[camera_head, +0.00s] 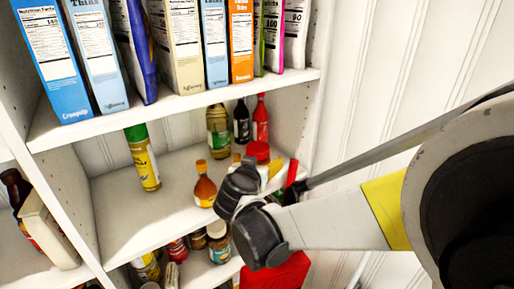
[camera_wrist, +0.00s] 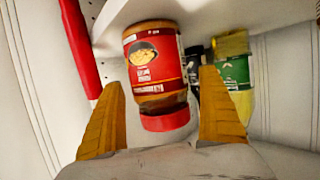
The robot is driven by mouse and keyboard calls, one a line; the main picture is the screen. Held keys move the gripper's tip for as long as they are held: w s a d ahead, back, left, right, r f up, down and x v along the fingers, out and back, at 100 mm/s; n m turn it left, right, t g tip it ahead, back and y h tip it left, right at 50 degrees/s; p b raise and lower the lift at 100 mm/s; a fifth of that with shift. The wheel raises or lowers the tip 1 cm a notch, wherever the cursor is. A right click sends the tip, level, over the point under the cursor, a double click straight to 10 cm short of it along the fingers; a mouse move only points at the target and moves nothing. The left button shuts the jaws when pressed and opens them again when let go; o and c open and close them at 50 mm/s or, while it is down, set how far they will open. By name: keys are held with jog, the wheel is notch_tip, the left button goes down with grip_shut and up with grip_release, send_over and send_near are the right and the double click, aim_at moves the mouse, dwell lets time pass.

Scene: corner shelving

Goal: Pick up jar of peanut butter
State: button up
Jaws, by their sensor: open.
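A jar with a red lid, brown contents and a red label (camera_wrist: 153,65) is in the middle of the wrist view, with its lid toward the bottom of the picture. My gripper (camera_wrist: 162,80) is open. Its two yellow fingers stand on either side of the jar, with visible gaps, and the lid lies between them. In the head view a red lid (camera_head: 258,151) shows on the middle shelf just behind my dark wrist parts.
In the wrist view, a red item (camera_wrist: 80,45) stands left, and a green-labelled container (camera_wrist: 234,72) right. In the head view, an orange sauce bottle (camera_head: 204,185) and yellow can (camera_head: 143,158) share the shelf. Boxes (camera_head: 184,45) fill the shelf above; jars (camera_head: 218,243) stand below.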

jog(key=c, duration=1.5)
jog(key=shift+c, duration=0.2)
